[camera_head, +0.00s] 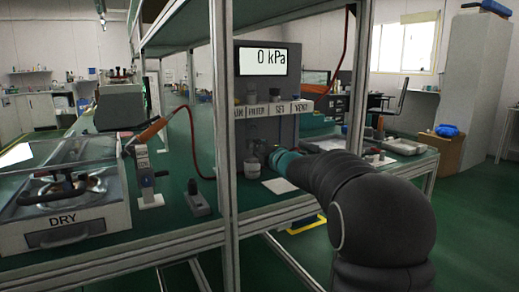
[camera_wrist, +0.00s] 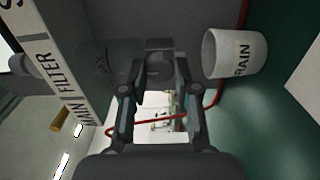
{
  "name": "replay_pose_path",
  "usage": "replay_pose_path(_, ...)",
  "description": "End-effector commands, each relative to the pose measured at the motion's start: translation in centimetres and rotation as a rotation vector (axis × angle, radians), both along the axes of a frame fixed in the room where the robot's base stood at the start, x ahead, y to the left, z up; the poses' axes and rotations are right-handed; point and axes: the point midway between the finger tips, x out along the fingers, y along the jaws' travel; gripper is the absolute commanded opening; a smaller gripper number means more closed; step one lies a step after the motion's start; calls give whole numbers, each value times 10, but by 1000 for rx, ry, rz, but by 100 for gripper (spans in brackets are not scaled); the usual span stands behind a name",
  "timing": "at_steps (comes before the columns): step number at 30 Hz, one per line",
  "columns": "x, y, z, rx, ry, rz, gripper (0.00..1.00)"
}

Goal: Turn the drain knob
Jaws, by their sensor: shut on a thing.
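My gripper (camera_wrist: 157,80) is shut on a dark grey part in the wrist view, which I take to be the drain knob (camera_wrist: 158,57). Its fingers hide much of the knob, so its angle cannot be told. A white cup (camera_wrist: 235,53) whose visible lettering reads "RAIN" is beside the knob, to the right in the picture. In the head view my arm reaches under the labelled ledge (camera_head: 262,110) of the grey panel, and my own wrist largely hides the gripper and the knob. The panel's display (camera_head: 263,61) reads 0 kPa.
The ledge's label strip (camera_wrist: 62,75) is close on the left in the wrist view. A red hose (camera_wrist: 217,92) passes behind the fingers. Frame posts (camera_head: 223,150) stand beside the panel. A box marked DRY (camera_head: 65,221) sits on the bench at left.

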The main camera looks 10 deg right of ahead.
Motion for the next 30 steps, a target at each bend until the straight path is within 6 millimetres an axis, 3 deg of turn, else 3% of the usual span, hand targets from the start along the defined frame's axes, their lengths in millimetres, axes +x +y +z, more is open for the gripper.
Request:
replay_pose_path(7, 0, 0, 0, 1, 0, -1, 0)
replay_pose_path(8, 0, 0, 0, 1, 0, -1, 33)
replay_pose_path(11, 0, 0, 0, 1, 0, -1, 55)
replay_pose_path(23, -5, -2, 0, 0, 0, -1, 55)
replay_pose_path(30, -42, -15, 1, 0, 0, -3, 55)
